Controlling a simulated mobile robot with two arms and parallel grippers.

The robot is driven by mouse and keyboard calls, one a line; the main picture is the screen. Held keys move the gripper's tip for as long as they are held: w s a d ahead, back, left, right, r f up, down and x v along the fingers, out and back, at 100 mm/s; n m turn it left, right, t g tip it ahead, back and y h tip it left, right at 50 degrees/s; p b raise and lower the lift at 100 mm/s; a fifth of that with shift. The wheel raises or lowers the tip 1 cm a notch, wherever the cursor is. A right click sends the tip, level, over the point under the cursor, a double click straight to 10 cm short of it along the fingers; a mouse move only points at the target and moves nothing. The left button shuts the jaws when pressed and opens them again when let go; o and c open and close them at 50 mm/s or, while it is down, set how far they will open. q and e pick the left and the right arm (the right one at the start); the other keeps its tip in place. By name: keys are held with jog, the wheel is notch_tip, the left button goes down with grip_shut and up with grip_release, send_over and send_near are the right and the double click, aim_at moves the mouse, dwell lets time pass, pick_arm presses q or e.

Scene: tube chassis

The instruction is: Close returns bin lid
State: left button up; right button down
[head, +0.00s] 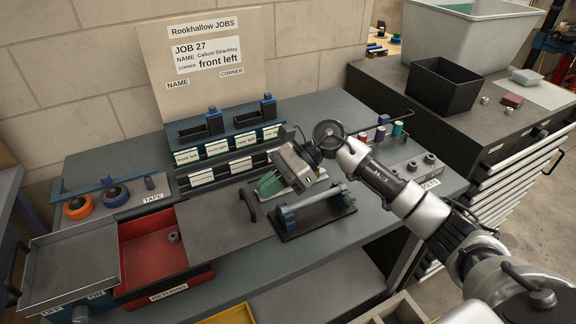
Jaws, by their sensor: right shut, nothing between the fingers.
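The returns bin (153,252) is a red open box at the front left of the bench, with a RETURNS label on its front. A small grey round piece lies inside it. A flat grey panel (212,219), which looks like its lid folded open, lies to its right, with a dark handle (251,205) at the panel's right end. My right gripper (287,180) is shut and empty, to the right of and behind that handle, apart from it. The arm hides part of the bench behind it. My left gripper is out of view.
A bin left of the red one is covered by a grey lid (78,264) with a handle at its left. A blue-barred fixture (316,210) stands right of the panel. Labelled trays (228,146), a tape holder (112,196) and spools (397,129) stand behind.

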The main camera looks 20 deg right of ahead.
aim_at(198, 228)
jog(key=a+b, duration=0.1)
jog(key=a, duration=0.4)
jog(key=a+b, duration=0.1)
jog(key=a, duration=0.4)
jog(key=a+b, duration=0.2)
jog(key=a, duration=0.4)
jog(key=shift+s+f, duration=0.2)
jog(key=shift+f, duration=0.05)
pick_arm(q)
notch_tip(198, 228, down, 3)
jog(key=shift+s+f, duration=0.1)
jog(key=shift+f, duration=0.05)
pick_arm(e)
jog(key=shift+s+r, duration=0.1)
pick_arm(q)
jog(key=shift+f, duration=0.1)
pick_arm(e)
jog(key=shift+d, duration=0.1)
